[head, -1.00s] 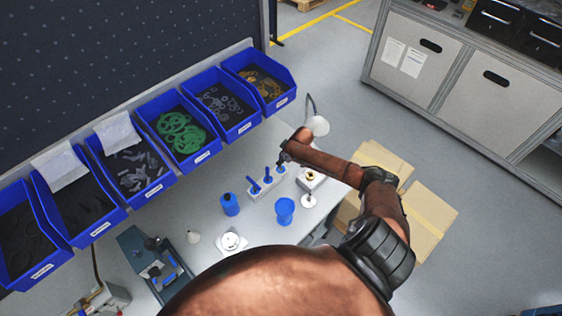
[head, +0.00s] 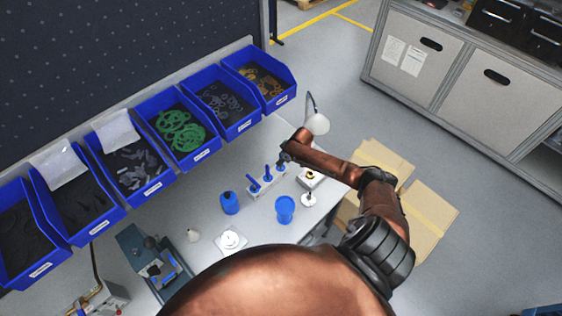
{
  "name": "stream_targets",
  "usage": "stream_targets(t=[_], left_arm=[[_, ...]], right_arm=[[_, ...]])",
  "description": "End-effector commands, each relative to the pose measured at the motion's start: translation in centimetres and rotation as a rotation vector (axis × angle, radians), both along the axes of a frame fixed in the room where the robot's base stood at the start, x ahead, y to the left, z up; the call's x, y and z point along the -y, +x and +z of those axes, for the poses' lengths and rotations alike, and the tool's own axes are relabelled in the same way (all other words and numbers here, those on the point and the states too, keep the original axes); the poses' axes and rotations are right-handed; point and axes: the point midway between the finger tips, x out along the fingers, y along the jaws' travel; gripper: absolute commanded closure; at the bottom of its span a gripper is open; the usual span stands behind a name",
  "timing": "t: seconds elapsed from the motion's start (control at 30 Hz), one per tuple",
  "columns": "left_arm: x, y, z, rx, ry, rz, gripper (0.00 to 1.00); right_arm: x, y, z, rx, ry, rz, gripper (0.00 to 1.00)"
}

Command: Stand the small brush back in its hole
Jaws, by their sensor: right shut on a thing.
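Several small blue brushes (head: 267,172) stand in a pale holder block (head: 262,186) on the workbench. My right gripper (head: 281,160) is at the holder's right end, just above the rightmost blue handle (head: 280,168). It is shut on this small brush, which is upright at the block. The brush's lower end is too small to tell whether it sits fully in its hole. My left gripper is not in view.
A blue bottle (head: 229,203) and a blue cup (head: 285,209) stand in front of the holder. A white lamp (head: 317,124) is behind my right arm. Blue parts bins (head: 178,130) line the back. Cardboard boxes (head: 428,215) lie beyond the bench's right edge.

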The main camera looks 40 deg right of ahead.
Motion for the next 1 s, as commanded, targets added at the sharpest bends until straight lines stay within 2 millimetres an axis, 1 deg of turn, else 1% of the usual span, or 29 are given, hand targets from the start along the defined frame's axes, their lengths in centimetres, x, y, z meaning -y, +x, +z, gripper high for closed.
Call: stream_targets(t=[0.33, 0.37, 0.63, 0.9, 1.0], left_arm=[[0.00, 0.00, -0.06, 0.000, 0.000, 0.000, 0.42], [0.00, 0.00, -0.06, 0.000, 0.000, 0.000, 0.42], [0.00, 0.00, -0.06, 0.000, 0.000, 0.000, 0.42], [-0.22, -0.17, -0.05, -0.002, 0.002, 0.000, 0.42], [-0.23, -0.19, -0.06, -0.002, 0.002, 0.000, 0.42]], right_arm=[[-0.01, 0.02, -0.11, 0.000, 0.000, 0.000, 1.00], [-0.01, 0.02, -0.11, 0.000, 0.000, 0.000, 0.88], [-0.02, 0.02, -0.11, 0.000, 0.000, 0.000, 0.70], [0.00, -0.01, -0.07, 0.000, 0.000, 0.001, 0.69], [0.07, -0.22, 0.47, 0.001, -0.001, 0.002, 0.69]])
